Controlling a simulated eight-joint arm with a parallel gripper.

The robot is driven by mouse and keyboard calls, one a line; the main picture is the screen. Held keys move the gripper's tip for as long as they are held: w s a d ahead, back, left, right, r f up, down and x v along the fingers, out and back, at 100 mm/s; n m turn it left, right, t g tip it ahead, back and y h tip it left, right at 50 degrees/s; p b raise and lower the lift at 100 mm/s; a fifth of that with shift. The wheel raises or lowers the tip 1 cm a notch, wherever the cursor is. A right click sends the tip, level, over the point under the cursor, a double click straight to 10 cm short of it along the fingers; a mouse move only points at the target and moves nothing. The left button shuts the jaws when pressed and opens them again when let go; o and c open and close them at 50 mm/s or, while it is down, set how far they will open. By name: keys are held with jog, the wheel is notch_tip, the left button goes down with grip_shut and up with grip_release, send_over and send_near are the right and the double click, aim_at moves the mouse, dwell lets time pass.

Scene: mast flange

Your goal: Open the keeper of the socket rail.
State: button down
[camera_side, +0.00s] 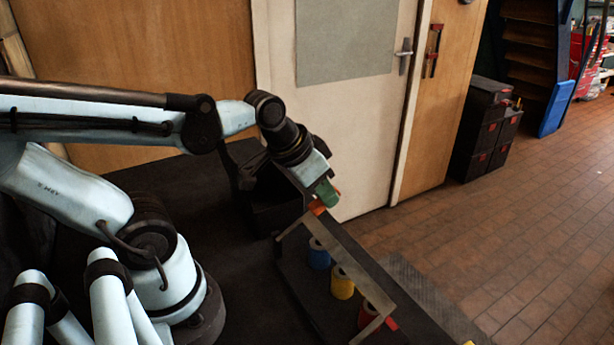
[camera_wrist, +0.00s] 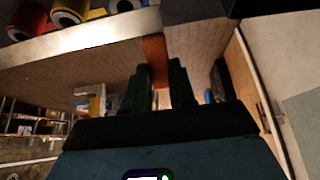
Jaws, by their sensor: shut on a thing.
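The socket rail (camera_side: 299,288) is a dark strip on the bench. It holds a blue socket (camera_side: 318,257), a yellow socket (camera_side: 342,284) and a red socket (camera_side: 367,315) in a row. The keeper, a pale bar (camera_side: 352,262), runs lengthwise along the row with bent ends. An orange tab (camera_side: 317,207) is at its far end, and a red piece (camera_side: 391,323) shows at the near end. My gripper (camera_side: 324,196) has green fingers and is shut on the orange tab. In the wrist view the tab (camera_wrist: 155,52) sits between the fingers (camera_wrist: 160,85), beside the pale bar (camera_wrist: 90,40).
The dark bench top (camera_side: 215,200) carries a dark box (camera_side: 275,205) behind the rail, close to my wrist. A white door (camera_side: 355,130) stands behind. Stacked black boxes (camera_side: 486,130) are on the brick floor at right.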

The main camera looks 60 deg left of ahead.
jog(key=c, duration=0.9)
grip_release()
jog(key=shift+r, duration=0.1)
jog(key=shift+v, duration=0.9)
jog(key=v, duration=0.2)
jog(key=shift+s+r, duration=0.3)
notch_tip(320, 180, up, 7)
jog(key=shift+r, duration=0.15)
